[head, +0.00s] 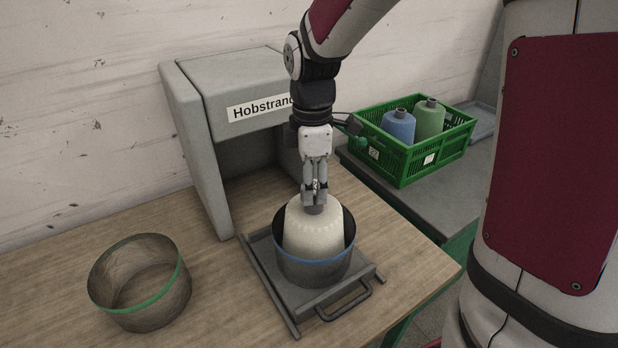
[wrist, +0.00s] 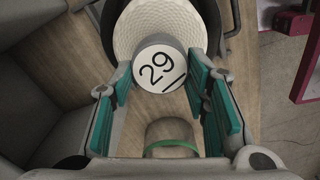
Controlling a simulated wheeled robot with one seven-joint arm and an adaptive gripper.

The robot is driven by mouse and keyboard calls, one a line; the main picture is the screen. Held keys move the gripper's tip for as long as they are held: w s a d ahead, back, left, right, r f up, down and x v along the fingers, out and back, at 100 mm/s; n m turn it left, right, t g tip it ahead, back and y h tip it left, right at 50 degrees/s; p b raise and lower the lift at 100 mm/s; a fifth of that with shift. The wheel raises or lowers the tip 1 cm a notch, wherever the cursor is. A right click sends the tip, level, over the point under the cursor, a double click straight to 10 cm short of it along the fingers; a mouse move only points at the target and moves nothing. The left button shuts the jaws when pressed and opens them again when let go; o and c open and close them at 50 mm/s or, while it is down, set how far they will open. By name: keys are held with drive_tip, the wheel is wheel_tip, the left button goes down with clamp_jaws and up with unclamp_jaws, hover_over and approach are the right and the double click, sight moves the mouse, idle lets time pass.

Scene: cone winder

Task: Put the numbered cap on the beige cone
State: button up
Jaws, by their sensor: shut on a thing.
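The beige cone (head: 313,235) stands upright in a blue-rimmed grey pot (head: 314,272) on the grey sliding tray in front of the machine. The numbered cap is grey with a white face reading 29, underlined, in the wrist view (wrist: 160,68). In the head view the cap (head: 314,209) shows as a small grey piece at the cone's top. My gripper (head: 314,193) points straight down over the cone, shut on the cap. The cap lines up with the cone's tip; I cannot tell whether it is seated or just above. The cone's lower part is hidden by the pot.
The grey machine labelled Hobstrand (head: 225,130) stands behind. A green-rimmed mesh pot (head: 138,300), empty, stands at the left. A green crate (head: 405,170) with blue and green cones is at the right on a grey surface. Wooden tabletop is free between the pots.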

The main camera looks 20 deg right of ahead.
drive_tip(key=shift+f, duration=0.2)
drive_tip(key=o, duration=0.8)
drive_tip(key=shift+o, duration=0.2)
wheel_tip(320, 180, up, 12)
drive_tip(key=f, duration=0.1)
drive_tip(key=s+m+t, duration=0.5)
drive_tip(key=s+m, duration=1)
drive_tip(key=s, duration=0.2)
drive_tip(key=shift+s+d+r+m+b, duration=0.25)
drive_tip(key=shift+d+r+m+b, duration=0.05)
drive_tip(key=shift+r+m, duration=0.15)
